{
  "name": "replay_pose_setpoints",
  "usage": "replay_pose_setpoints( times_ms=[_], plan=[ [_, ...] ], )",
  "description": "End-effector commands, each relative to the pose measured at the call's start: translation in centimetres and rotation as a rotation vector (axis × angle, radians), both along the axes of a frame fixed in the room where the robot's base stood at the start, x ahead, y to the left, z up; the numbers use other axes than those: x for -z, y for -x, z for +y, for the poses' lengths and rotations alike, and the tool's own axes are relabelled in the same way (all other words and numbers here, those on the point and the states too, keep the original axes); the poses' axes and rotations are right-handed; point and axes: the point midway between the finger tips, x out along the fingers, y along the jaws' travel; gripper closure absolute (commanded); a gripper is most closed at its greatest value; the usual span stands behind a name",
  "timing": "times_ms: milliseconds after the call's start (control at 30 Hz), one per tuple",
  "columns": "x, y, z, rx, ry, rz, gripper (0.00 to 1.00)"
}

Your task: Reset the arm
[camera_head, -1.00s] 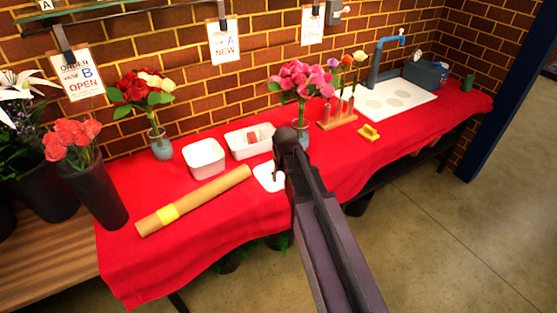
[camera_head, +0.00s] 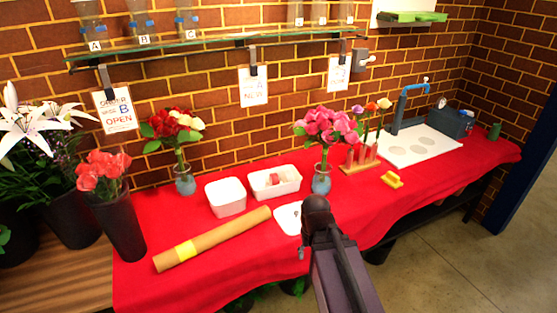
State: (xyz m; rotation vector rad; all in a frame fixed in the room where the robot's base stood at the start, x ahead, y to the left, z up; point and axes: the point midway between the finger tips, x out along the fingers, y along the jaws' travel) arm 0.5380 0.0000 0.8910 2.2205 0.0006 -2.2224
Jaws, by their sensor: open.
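My arm (camera_head: 341,278) reaches up from the bottom edge, dark purple and black, ending in a rounded black part over the front of the red-covered table (camera_head: 420,185). My gripper (camera_head: 303,250) shows only as a small dark bit at the left of that end, and most of it is hidden behind the arm. It is open, and I see nothing held in it. The end stands in front of a white flat piece (camera_head: 287,218) on the table and covers part of it.
A cardboard tube (camera_head: 225,233), a white tub (camera_head: 226,197), a white tray (camera_head: 262,192), and vases with red (camera_head: 185,183) and pink flowers (camera_head: 321,181) stand nearby. A yellow block (camera_head: 392,180) lies right. A glass shelf (camera_head: 215,47) hangs above. Floor at lower right is clear.

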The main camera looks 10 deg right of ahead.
Motion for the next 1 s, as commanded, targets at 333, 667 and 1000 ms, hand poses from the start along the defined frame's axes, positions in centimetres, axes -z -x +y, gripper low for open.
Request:
replay_pose_setpoints(
  times_ms=[333,667,1000],
  plan=[
    [-2.4,0.0,0.0,0.000,0.001,0.000,0.37],
    [-2.3,0.0,0.0,0.000,0.001,0.000,0.37],
    [-2.3,0.0,0.0,0.000,0.001,0.000,0.37]
  ],
)
